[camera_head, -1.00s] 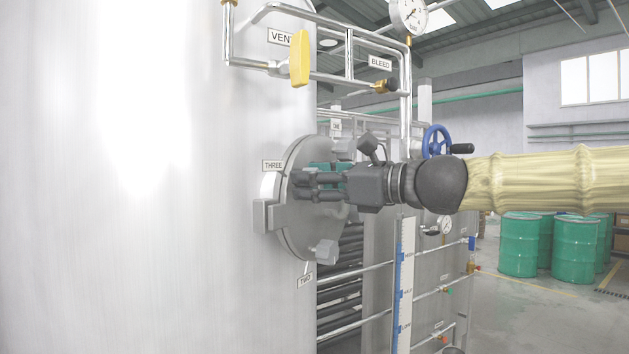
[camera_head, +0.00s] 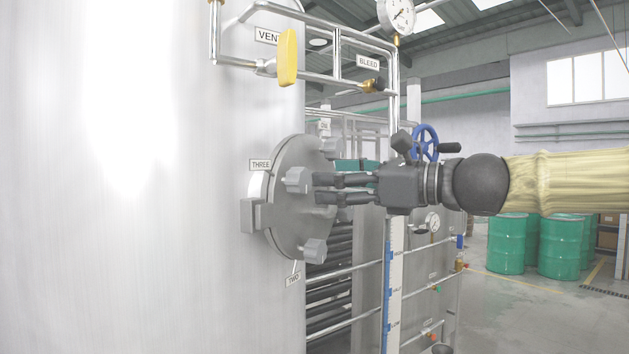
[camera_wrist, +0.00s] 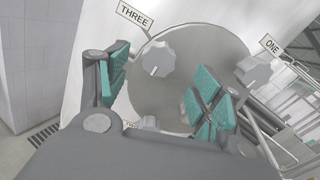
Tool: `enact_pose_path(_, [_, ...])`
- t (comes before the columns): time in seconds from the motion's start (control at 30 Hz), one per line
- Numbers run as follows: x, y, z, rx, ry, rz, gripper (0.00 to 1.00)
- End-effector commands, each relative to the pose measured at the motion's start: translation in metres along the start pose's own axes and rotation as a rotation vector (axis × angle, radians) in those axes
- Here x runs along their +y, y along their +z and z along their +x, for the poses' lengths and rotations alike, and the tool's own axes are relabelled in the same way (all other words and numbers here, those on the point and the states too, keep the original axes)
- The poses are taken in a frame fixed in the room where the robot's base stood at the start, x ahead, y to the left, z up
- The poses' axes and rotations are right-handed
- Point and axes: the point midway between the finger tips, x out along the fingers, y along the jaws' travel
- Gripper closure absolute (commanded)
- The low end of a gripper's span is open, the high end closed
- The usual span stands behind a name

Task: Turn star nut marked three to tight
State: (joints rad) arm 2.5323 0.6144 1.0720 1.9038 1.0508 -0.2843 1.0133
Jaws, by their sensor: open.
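The star nut marked three (camera_head: 297,180) is a grey lobed knob on the round hatch cover (camera_head: 283,225), beside the THREE label (camera_head: 260,165). It also shows in the wrist view (camera_wrist: 152,59), with a pale line on its face and the THREE label (camera_wrist: 135,15) above it. My gripper (camera_head: 318,188) is just right of this nut in the head view, with a small gap. In the wrist view its teal-padded fingers (camera_wrist: 160,95) are spread apart and hold nothing; the nut lies beyond and between them. Another star nut (camera_head: 314,250) sits low by the TWO label (camera_head: 294,280).
A nut (camera_wrist: 253,70) sits near the ONE label (camera_wrist: 270,44). The yellow vent handle (camera_head: 288,57), pipes and a pressure gauge (camera_head: 397,15) are above the hatch. A blue handwheel (camera_head: 425,142) is behind my gripper. Green drums (camera_head: 507,243) stand on the floor at right.

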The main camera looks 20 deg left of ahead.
Motion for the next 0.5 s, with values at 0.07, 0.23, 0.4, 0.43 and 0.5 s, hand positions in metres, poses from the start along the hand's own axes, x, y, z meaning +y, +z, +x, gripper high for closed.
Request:
enact_pose_path(0.07, [0.0, 0.001, -0.015, -0.001, -0.002, -0.003, 0.34])
enact_pose_path(0.23, [0.0, 0.0, -0.037, 0.0, -0.001, -0.002, 0.34])
enact_pose_path(0.4, [0.0, 0.0, -0.049, 0.0, 0.0, 0.0, 0.34])
enact_pose_path(0.43, [0.0, 0.0, -0.05, 0.0, 0.0, 0.0, 0.34])
enact_pose_path(0.5, [0.0, 0.0, -0.051, 0.0, 0.0, 0.0, 0.34])
